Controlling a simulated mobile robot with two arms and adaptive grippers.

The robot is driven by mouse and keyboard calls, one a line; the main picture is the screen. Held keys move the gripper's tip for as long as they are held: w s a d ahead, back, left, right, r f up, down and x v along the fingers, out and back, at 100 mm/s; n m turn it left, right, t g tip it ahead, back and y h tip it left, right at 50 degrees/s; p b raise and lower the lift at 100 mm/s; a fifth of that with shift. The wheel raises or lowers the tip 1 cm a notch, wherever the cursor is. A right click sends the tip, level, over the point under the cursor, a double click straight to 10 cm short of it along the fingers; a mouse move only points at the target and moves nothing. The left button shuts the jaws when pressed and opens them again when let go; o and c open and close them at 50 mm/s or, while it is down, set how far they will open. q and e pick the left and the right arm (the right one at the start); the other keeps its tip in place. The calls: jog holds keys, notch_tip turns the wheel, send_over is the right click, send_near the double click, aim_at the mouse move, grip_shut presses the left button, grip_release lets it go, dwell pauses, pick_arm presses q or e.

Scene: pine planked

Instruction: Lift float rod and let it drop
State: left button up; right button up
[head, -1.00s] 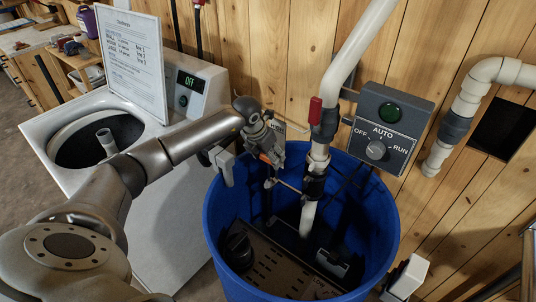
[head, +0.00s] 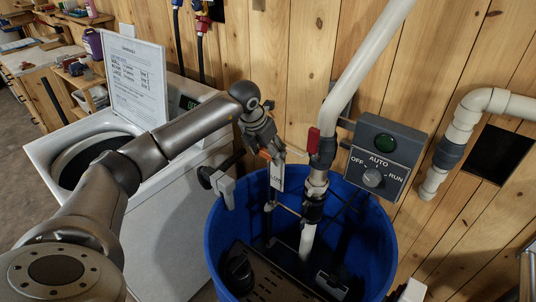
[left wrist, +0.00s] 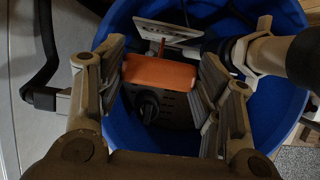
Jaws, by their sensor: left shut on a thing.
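My left gripper (head: 267,152) is above the left rim of the blue tub, shut on the orange top of the float rod (head: 264,155). In the left wrist view the float rod's orange block (left wrist: 160,72) lies between the two fingers of the left gripper (left wrist: 160,85). The rod below runs down toward the tub, partly hidden by a white label plate (head: 277,177). The blue tub (head: 222,245) stands under it, with a dark pump unit inside. My right gripper is in neither view.
A grey control box (head: 385,155) with a green light and an OFF/AUTO/RUN dial is right of the white pipe (head: 360,55). A red-handled valve (head: 314,140) is close right of the gripper. A white washer (head: 150,225) stands left.

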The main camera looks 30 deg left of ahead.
pick_arm(q)
jog(key=o, duration=1.4)
jog(key=shift+o, duration=0.2)
jog(key=v, duration=1.2)
